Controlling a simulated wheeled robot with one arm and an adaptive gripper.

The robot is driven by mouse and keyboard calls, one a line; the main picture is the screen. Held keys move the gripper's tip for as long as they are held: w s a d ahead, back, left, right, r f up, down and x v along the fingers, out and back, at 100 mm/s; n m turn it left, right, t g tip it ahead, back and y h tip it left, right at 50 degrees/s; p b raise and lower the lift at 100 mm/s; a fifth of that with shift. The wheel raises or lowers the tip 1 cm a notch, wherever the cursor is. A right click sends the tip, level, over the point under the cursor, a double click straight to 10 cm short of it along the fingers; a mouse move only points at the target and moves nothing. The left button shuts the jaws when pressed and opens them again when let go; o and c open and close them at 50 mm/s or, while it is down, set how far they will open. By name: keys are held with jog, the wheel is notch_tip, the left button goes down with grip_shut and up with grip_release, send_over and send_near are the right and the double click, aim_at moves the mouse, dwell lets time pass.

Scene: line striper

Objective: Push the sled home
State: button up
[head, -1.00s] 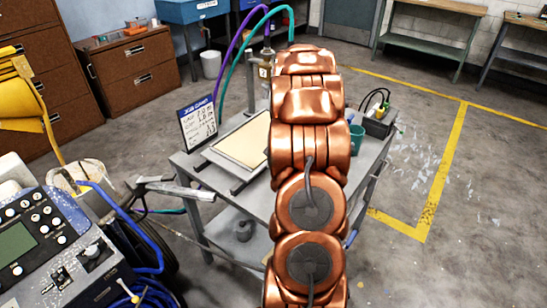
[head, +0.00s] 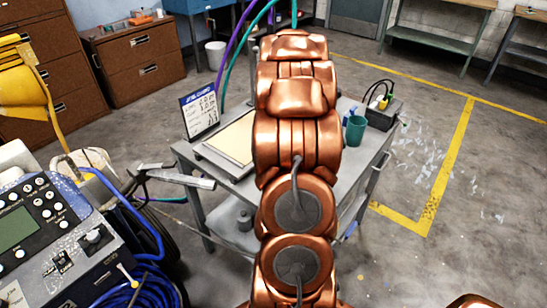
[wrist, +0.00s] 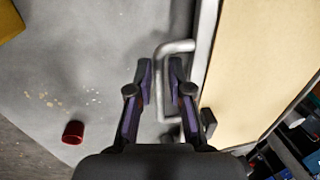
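A flat sled with a pale tan board (head: 235,140) in a light frame lies on the grey cart top (head: 290,190). In the wrist view the board (wrist: 262,70) fills the right side. A grey U-shaped handle (wrist: 176,47) sticks out from its left edge. My gripper (wrist: 161,68) is open. Its two dark and purple fingers point at the handle, and the handle's long bar shows in the gap between them. I cannot tell whether the fingers touch the bar or hover above it. In the head view my copper arm hides the gripper and the handle.
A price-style sign (head: 198,115) stands at the cart's back left. A teal cup (head: 355,131) and a dark box with cables (head: 382,115) stand at the right. A red cup-like object (wrist: 73,132) shows in the wrist view. A control panel (head: 60,240) and blue hoses are at left.

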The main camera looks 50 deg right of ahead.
jog(key=shift+o, duration=1.3)
jog(key=shift+d, duration=0.1)
jog(key=shift+s, duration=0.1)
notch_tip(320, 180, up, 12)
jog(key=s, duration=0.2)
jog(key=shift+f, duration=0.1)
